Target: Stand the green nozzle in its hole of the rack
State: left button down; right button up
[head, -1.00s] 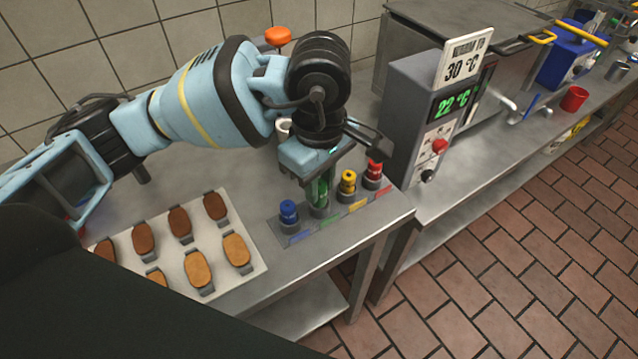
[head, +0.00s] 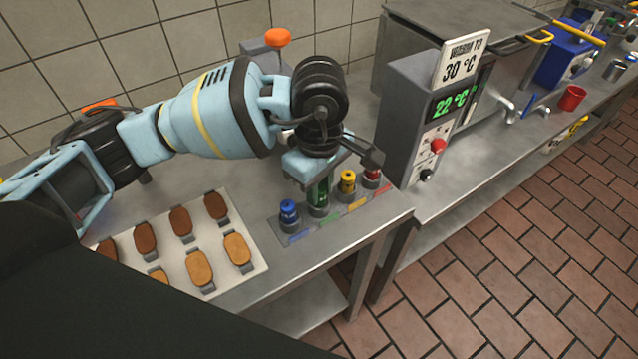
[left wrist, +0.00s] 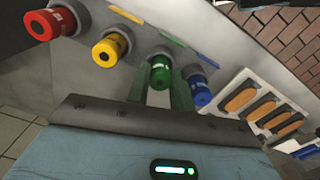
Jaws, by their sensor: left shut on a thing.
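The green nozzle (head: 318,194) is upright at its grey socket in the rack (head: 298,240), between the blue and yellow nozzles. Its lower end meets the socket; I cannot tell how deep it sits. My left gripper (head: 319,184) points down from above and is shut on it. In the left wrist view the green nozzle (left wrist: 161,70) shows between my two fingers (left wrist: 161,92). The blue (head: 288,210), yellow (head: 348,182) and red (head: 371,178) nozzles stand in the rack. My right gripper is not in view.
A grey control box (head: 408,130) with a temperature display stands close behind and right of the rack. The table's front edge runs just in front of the rack.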

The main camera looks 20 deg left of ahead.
pick_arm(q)
jog(key=shift+f, duration=0.2)
jog(key=c, duration=1.2)
grip_release()
jog(key=shift+c, duration=0.2)
jog(key=shift+r, duration=0.15)
jog(key=shift+r, duration=0.3)
notch_tip(320, 180, up, 12)
jog(key=shift+f, duration=0.2)
jog(key=shift+s+f, duration=0.1)
